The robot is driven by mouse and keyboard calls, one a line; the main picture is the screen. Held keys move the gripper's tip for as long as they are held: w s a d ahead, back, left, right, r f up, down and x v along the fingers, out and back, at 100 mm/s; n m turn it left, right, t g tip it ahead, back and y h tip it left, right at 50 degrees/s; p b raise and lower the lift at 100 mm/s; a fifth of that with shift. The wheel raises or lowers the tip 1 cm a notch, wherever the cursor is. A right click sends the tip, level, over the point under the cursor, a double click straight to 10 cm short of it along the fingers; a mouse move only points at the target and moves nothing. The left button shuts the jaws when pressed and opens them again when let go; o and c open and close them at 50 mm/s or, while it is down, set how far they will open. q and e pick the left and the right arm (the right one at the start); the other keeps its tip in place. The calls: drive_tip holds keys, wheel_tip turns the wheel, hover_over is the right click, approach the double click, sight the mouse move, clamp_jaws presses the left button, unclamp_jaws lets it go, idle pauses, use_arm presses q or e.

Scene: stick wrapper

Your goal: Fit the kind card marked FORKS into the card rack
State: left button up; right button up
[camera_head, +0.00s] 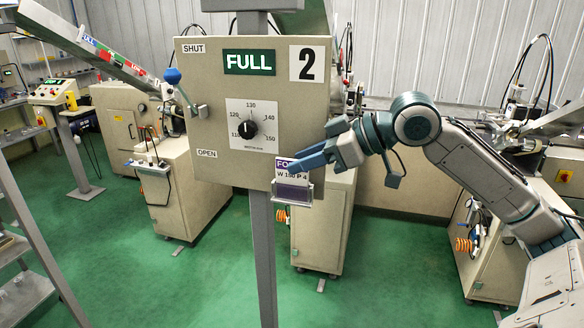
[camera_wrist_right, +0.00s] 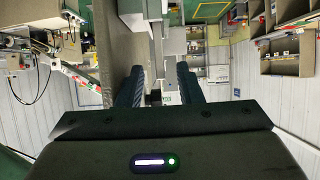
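The kind card (camera_head: 292,176) has a purple top band, with "FO" readable, and a white band reading "W 190 P 4". It stands upright at the lower right corner of the beige panel, its lower part behind the front of the card rack (camera_head: 293,193). My right gripper (camera_head: 309,150) is at the panel's lower right, just above and right of the card. One blue finger covers the end of the card's word. The fingers are apart, and the right wrist view also shows a gap between them (camera_wrist_right: 158,85). I see nothing clearly held. My left gripper is out of view.
The panel (camera_head: 215,120) carries a FULL sign, a number 2, a dial (camera_head: 248,129) and a blue-knobbed lever (camera_head: 173,77) at its left. A grey post (camera_head: 263,250) supports it. Machines stand behind; the green floor (camera_head: 220,280) is mostly clear.

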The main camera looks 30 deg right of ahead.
drive_tip(key=shift+w+a+f, duration=0.15)
drive_tip(key=shift+a, duration=0.05)
clamp_jaws()
idle(0.4)
